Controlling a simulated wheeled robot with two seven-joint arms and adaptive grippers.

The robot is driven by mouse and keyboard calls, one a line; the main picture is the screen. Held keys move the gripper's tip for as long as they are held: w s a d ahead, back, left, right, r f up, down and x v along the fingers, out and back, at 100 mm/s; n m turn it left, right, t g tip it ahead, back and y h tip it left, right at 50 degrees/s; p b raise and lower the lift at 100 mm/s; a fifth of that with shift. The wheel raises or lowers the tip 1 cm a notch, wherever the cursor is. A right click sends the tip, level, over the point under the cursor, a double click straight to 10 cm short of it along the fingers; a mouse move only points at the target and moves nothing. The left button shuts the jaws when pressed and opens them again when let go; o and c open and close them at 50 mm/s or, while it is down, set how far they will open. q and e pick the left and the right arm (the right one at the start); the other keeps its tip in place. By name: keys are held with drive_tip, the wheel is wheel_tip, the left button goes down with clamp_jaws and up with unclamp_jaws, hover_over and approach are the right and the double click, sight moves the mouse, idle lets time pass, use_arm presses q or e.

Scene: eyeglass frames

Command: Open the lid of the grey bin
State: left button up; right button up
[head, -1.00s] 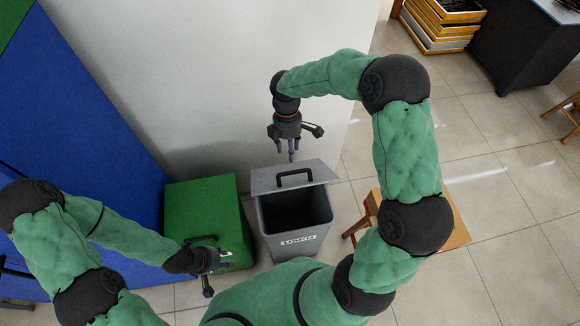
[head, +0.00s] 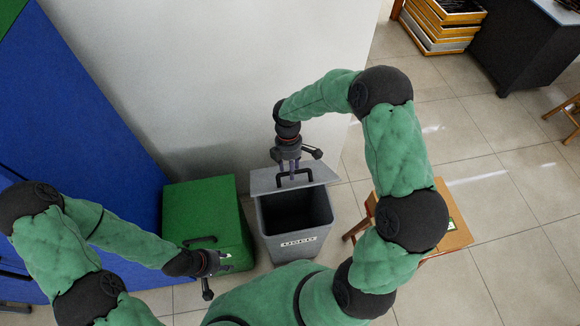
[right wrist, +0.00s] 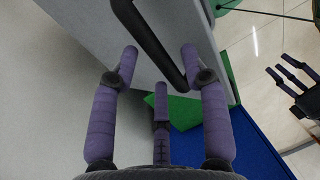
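The grey bin (head: 292,238) stands on the floor with a white label on its front. Its dark interior shows in the head view, with the grey lid (head: 262,184) over the back part of the opening. The lid has a black handle (right wrist: 150,40). My right gripper (head: 293,180) is at the handle, pointing down from above. In the right wrist view its purple fingers (right wrist: 159,56) are spread, with the handle running between them; contact cannot be told. My left gripper (head: 226,262) is empty in front of the green bin, its fingers apart in the right wrist view (right wrist: 283,76).
A closed green bin (head: 207,212) stands left of the grey bin, beside a blue panel (head: 75,150). A white wall (head: 210,80) is behind. A small wooden stool (head: 457,235) stands to the right. Tiled floor further right is mostly clear.

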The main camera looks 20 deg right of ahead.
clamp_jaws()
use_arm(q)
drive_tip(key=shift+r, duration=0.1)
